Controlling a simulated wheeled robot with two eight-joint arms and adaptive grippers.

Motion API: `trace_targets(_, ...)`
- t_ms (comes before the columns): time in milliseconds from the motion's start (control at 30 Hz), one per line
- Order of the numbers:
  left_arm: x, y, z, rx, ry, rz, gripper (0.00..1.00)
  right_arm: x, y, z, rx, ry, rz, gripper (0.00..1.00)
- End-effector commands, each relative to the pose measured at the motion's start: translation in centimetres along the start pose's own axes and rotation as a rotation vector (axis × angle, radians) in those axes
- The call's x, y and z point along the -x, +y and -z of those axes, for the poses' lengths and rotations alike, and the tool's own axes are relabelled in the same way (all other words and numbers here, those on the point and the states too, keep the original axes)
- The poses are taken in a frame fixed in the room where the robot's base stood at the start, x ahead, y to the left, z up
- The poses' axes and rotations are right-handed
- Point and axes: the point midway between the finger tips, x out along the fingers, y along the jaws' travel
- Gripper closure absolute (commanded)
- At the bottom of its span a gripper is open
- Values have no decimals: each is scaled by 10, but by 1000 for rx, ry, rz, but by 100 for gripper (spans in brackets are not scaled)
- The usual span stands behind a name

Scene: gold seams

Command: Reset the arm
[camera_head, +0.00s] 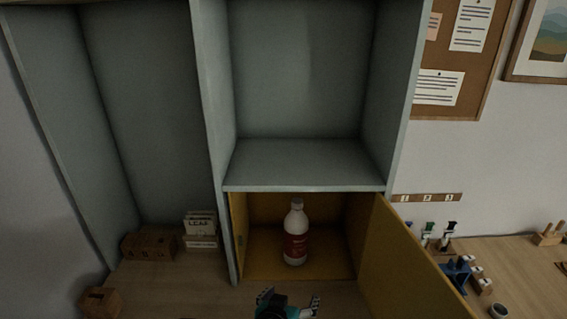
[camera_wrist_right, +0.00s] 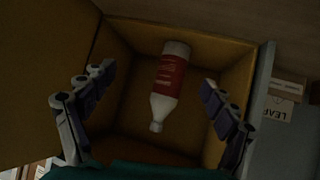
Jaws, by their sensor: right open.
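My right gripper (camera_head: 287,304) is at the bottom of the head view, in front of the open yellow compartment (camera_head: 262,262). In the right wrist view its two fingers (camera_wrist_right: 155,112) are spread wide with nothing between them. A white bottle with a red label (camera_head: 295,233) stands upright inside the compartment; it also shows in the right wrist view (camera_wrist_right: 170,80), beyond the fingers and apart from them. My left gripper is not in either view.
The yellow door (camera_head: 405,265) stands open to the right. An empty grey shelf (camera_head: 300,165) is above the compartment. Small boxes (camera_head: 148,245) and a card holder (camera_head: 200,230) stand at left. A blue item (camera_head: 458,272) and a small cup (camera_head: 498,311) are at right.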

Motion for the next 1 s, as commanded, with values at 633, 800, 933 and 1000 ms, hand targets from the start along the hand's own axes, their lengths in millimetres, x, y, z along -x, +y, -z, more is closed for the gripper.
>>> trace_targets(633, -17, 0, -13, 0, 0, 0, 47, 14, 164, -55, 120, -362, 183, 13)
trace_targets(800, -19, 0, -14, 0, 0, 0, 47, 25, 176, -61, 121, -349, 244, 13)
trace_targets(933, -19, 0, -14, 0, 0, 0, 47, 28, 178, -61, 124, -342, 258, 13)
trace_targets(1000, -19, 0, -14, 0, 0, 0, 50, 28, 178, -61, 125, -341, 260, 16)
